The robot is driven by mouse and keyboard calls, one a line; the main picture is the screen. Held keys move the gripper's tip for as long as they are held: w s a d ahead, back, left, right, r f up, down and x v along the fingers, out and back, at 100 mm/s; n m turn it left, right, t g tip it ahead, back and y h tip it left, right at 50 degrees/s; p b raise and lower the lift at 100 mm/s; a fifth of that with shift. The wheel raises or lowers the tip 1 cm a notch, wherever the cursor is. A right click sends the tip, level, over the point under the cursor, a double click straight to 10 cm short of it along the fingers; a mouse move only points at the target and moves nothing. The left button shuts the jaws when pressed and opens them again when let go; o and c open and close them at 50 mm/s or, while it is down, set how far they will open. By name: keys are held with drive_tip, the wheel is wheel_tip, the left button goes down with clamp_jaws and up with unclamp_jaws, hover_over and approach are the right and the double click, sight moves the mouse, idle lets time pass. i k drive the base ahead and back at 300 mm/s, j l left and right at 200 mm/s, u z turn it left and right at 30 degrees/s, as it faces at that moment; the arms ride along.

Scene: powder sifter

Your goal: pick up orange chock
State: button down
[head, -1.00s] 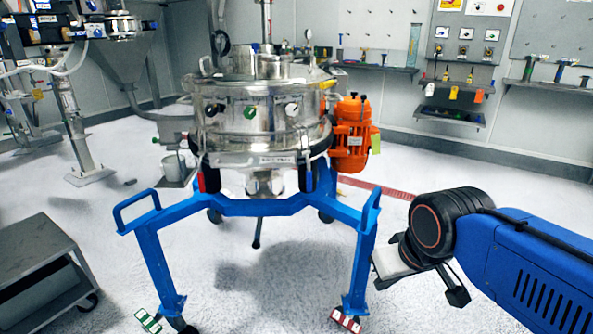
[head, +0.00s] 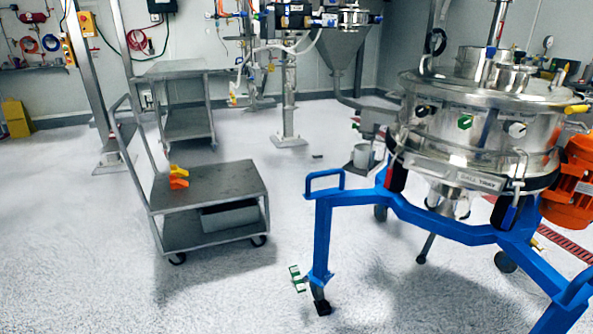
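Two small orange pieces lie close together on the top shelf of a grey cart (head: 225,180), near its left edge by the push handle. The upper one is a yellow-orange wedge (head: 190,171). The lower one is a deeper orange chock (head: 178,183). They touch or overlap in this view, and I cannot tell whether one rests on the other. My gripper is not in view.
A blue-legged steel sifter (head: 480,130) with an orange motor (head: 573,185) stands at the right. A green-and-white chock (head: 297,279) lies by its front-left wheel. A second grey cart (head: 185,125) stands behind. The front-left floor is clear.

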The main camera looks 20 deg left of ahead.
sight(175, 183)
drive_tip(key=u, duration=1.8)
drive_tip(key=i+j+u, duration=0.1)
drive_tip(key=i+u, duration=0.15)
drive_tip(key=i, duration=2.9)
